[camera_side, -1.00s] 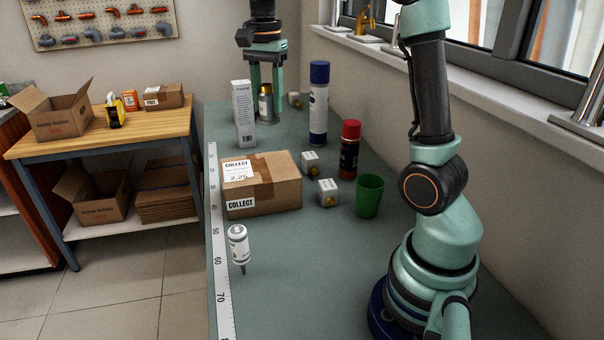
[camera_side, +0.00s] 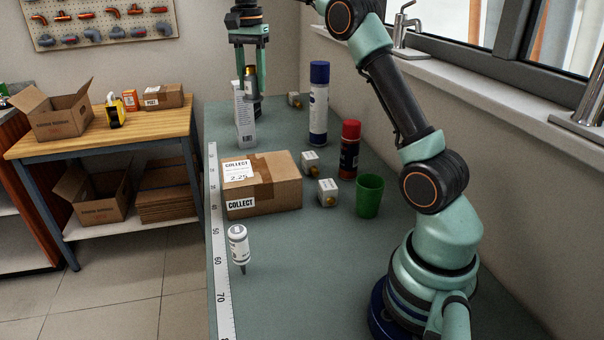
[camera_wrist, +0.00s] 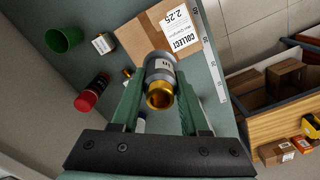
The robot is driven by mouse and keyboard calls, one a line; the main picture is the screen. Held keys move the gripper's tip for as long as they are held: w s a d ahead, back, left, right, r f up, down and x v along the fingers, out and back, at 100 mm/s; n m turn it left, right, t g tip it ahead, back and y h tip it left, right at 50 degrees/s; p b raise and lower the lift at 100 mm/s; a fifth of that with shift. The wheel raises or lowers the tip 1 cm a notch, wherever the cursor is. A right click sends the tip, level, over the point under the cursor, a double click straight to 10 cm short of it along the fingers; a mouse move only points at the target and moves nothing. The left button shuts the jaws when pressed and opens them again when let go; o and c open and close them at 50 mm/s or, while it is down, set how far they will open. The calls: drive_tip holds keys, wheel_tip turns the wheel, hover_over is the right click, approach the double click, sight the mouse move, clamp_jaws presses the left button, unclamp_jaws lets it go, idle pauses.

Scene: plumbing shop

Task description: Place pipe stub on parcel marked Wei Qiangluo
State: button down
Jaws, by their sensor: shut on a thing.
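My gripper (camera_side: 249,93) is shut on the pipe stub (camera_side: 250,78), a short cylinder with a gold end and a grey, labelled body. It holds the stub in the air near the tall white box at the bench's far end. In the wrist view the stub (camera_wrist: 161,85) sits between the fingers, its gold end towards the camera. The parcel (camera_side: 277,187) is a taped brown carton on the bench, nearer the side camera than my gripper. Its white labels read COLLECT and 2.25; I cannot make out a name. The parcel's top (camera_wrist: 140,35) looks bare apart from label and tape.
A tall white box (camera_side: 244,125) stands close below my gripper. A blue-capped can (camera_side: 318,110), red-capped can (camera_side: 349,155), green cup (camera_side: 369,196) and small white boxes (camera_side: 327,193) stand right of the parcel. A white bottle (camera_side: 238,245) is in front. A ruler (camera_side: 216,240) lines the left edge.

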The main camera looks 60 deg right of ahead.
wheel_tip(320, 180, down, 18)
drive_tip(key=shift+f, duration=0.2)
idle(0.4)
drive_tip(key=shift+c, duration=2.1)
unclamp_jaws()
drive_tip(key=shift+f, duration=0.1)
